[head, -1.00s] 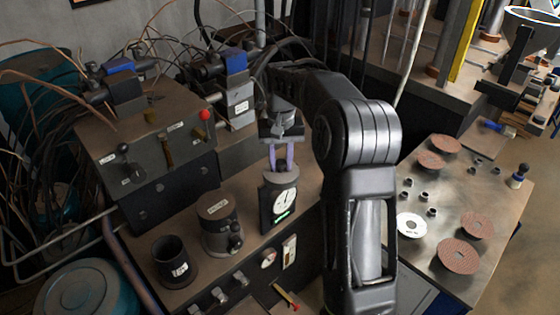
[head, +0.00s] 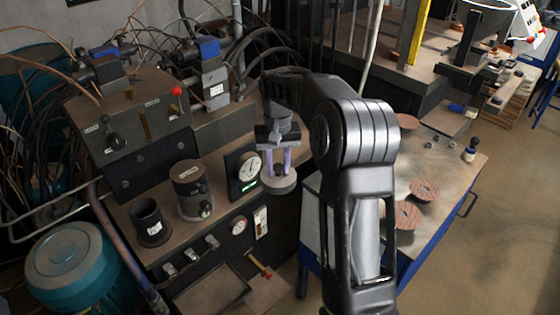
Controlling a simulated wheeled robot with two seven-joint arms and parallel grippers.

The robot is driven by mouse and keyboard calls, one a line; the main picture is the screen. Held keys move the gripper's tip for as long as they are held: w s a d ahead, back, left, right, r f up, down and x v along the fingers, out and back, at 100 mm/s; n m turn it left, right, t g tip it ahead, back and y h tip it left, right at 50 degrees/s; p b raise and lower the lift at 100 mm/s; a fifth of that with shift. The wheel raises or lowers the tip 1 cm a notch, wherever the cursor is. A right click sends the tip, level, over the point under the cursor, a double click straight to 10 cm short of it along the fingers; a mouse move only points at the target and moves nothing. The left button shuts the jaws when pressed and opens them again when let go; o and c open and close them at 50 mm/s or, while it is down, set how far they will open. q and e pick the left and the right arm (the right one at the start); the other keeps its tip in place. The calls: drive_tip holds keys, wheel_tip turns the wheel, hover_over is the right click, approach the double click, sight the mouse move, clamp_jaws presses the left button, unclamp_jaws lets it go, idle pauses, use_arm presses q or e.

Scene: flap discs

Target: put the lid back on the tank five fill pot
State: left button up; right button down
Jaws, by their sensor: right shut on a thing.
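My right gripper (head: 277,163) points down, shut on a round grey lid (head: 279,184). It holds the lid just right of the square dial gauge, over or near the right edge of the machine top. The open dark fill pot (head: 152,223) stands at the machine's front left, upright, with its mouth uncovered and a white label on its side. The label is too small to read surely. The lid is well to the right of this pot and apart from it. My left gripper is out of view.
A lidded pot (head: 191,189) with a side knob stands between the open pot and the dial gauge (head: 243,170). A control box (head: 130,135) with a red knob rises behind. A bench with flap discs (head: 424,190) is at right. A teal drum (head: 72,265) stands at lower left.

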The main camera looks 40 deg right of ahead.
drive_tip(key=a+f, duration=0.1)
drive_tip(key=w+a+f, duration=0.1)
drive_tip(key=shift+w+a+f+n+b, duration=0.1)
drive_tip(key=shift+a+f+n+b, duration=0.1)
drive_tip(key=shift+a+n+b, duration=0.15)
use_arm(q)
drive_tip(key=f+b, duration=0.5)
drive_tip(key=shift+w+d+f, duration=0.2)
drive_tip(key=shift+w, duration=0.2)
use_arm(e)
drive_tip(key=a+f+n, duration=0.2)
drive_tip(key=a+f, duration=0.1)
drive_tip(key=a, duration=0.7)
drive_tip(key=a+f+n, duration=0.3)
drive_tip(key=a, duration=0.8)
drive_tip(key=shift+f, duration=0.25)
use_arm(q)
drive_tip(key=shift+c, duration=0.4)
